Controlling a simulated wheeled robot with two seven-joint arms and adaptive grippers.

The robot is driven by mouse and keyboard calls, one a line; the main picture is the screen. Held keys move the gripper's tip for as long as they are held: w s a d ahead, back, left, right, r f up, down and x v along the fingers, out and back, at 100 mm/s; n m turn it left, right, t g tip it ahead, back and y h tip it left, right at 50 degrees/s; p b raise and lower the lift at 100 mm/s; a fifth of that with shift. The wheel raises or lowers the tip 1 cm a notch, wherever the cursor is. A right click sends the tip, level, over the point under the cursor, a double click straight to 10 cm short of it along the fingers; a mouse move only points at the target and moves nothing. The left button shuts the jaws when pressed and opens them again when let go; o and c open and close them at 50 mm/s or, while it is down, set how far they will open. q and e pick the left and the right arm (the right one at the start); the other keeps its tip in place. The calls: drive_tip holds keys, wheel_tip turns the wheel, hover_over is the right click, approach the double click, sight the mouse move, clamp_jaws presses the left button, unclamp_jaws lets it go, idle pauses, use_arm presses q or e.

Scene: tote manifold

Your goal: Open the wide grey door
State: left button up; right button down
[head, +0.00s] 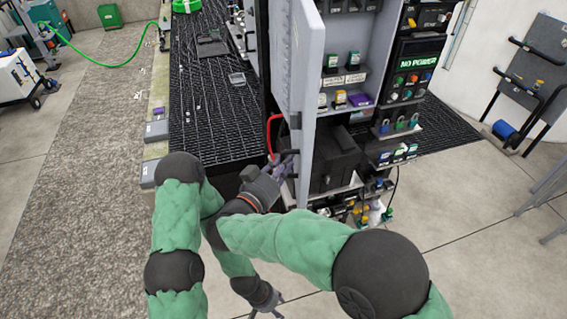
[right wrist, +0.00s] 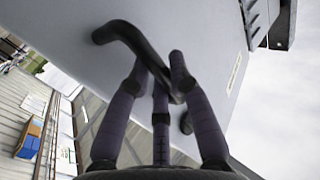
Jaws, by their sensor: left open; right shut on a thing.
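The wide grey door (head: 302,60) stands swung out from the cabinet, seen nearly edge-on in the head view, with the shelves behind it exposed. In the right wrist view its grey face (right wrist: 195,40) fills the upper middle and carries a black bent handle (right wrist: 124,32). My right gripper (head: 284,166) is at the lower part of the door. Its purple fingers (right wrist: 162,85) are shut on the handle in the right wrist view. My left gripper (head: 268,313) is low over the floor, open and apart from the door, partly cut off by the frame's bottom edge.
The cabinet holds shelves of small boxed parts (head: 338,80) and a dark control panel (head: 410,75) reading NO POWER. A black grating (head: 215,120) lies left of the door. A red hose (head: 269,135) hangs beside it.

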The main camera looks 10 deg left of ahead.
drive_tip(key=shift+a, duration=0.4)
use_arm(q)
drive_tip(key=shift+s+a, duration=0.1)
drive_tip(key=shift+a, duration=0.2)
use_arm(e)
drive_tip(key=c, duration=1.1)
unclamp_jaws()
drive_tip(key=shift+s+r, duration=0.1)
drive_tip(key=shift+s, duration=0.05)
